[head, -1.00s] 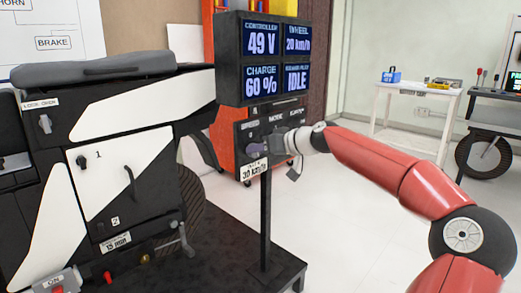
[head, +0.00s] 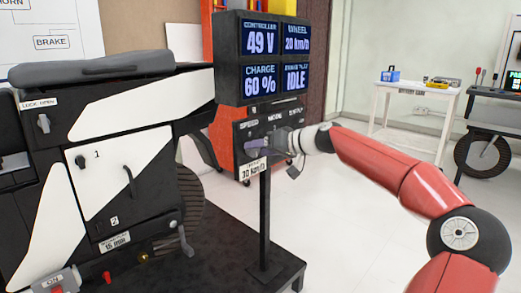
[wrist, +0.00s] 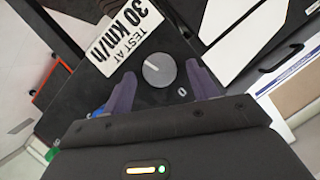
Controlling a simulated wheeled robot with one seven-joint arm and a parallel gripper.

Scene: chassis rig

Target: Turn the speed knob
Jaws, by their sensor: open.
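The speed knob (wrist: 158,71) is a round grey dial with a pale pointer line on the dark control panel. In the wrist view it lies between the two purple fingertips of my gripper (wrist: 161,72), with a gap on both sides. My gripper is open and holds nothing. I cannot tell how far the tips reach around the knob in depth. In the head view my gripper (head: 267,144) is at the panel (head: 285,120) under the SPEED label and hides the knob. A tag (wrist: 124,33) reads "TEST AT 30 km/h". The display (head: 262,60) shows wheel 20 km/h.
The panel stands on a thin post (head: 265,225) on a black base. A black and white chassis (head: 110,150) fills the left side. A MODE knob and another switch sit right of the speed knob, close to my wrist. A white table (head: 415,90) stands far back right.

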